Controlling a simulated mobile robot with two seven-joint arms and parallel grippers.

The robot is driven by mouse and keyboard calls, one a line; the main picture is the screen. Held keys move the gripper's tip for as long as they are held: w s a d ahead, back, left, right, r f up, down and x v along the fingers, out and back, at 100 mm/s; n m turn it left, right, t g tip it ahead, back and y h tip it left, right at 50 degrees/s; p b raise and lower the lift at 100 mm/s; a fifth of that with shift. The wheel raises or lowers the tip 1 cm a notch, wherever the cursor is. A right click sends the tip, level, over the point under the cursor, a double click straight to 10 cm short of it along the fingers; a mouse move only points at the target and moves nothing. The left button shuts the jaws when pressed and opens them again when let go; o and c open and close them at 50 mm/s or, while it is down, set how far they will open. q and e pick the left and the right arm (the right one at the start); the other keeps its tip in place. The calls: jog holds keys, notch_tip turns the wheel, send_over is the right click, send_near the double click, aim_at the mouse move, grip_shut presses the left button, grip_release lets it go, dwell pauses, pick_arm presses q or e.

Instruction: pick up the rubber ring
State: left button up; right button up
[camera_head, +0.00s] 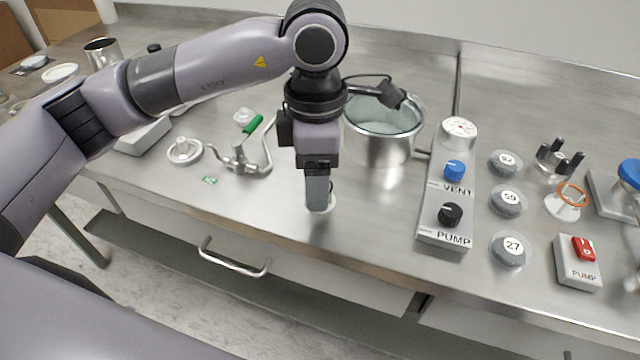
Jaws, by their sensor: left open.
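An orange ring (573,194), which looks like the rubber ring, leans on a small white round stand (562,208) at the right of the steel counter. My left gripper (318,208) points straight down near the counter's front edge, in the middle of the view, far to the left of the orange ring. Its jaws are open. My right gripper is not in view.
A steel pot (378,150) stands just behind my left gripper. A VENT and PUMP control panel (446,205), several numbered grey discs (508,201) and a red-switch box (577,262) lie between or near the ring.

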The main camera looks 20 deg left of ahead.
pick_arm(q)
jog(key=c, duration=1)
jog(key=shift+r, duration=0.1)
